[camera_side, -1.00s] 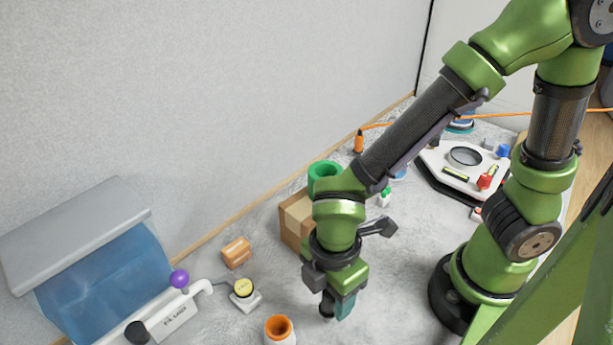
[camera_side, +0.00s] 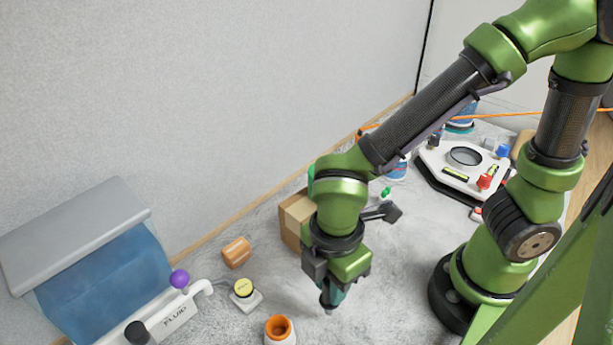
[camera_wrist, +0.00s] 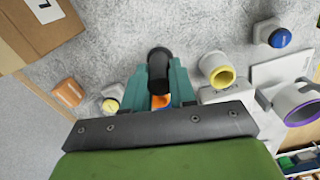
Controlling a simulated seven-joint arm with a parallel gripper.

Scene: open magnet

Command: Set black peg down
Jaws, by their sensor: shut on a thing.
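My gripper (camera_side: 333,300) is low over the grey surface in the side view, pointing down. In the wrist view its teal fingers (camera_wrist: 160,88) are shut on the black peg (camera_wrist: 159,68), which is a dark cylinder standing out between the fingertips. In the side view the fingers mostly hide the peg. Whether the peg's lower end touches the surface cannot be told.
A white cup with an orange rim (camera_side: 280,330) stands left of my gripper. A cardboard box (camera_side: 296,222) stands behind it. A yellow button (camera_side: 243,289) and an orange block (camera_side: 236,252) lie further left. A yellow-rimmed cup (camera_wrist: 217,70) is beside the peg.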

